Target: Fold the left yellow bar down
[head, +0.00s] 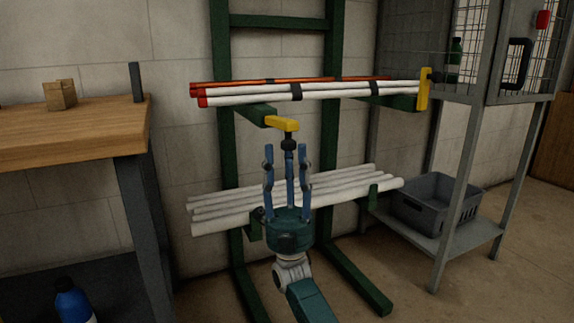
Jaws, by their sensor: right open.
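The left yellow bar (282,123) is at the front end of the left green support arm (250,113) of the rack. It looks roughly level, not upright, with a black knob (289,145) hanging below its end. My right gripper (287,170) is just below the bar, its fingers pointing up, spread open. The middle finger overlaps the knob in the picture; I cannot tell if they touch. The right yellow bar (423,90) stands upright at the right support's end, with its own black knob (434,76). My left gripper is not in view.
Strapped white and orange pipes (320,92) lie on the upper supports. More white pipes (340,187) lie lower, behind my right gripper. A wooden bench (70,125) stands left. A wire cage (470,50) and grey crate (425,205) stand right.

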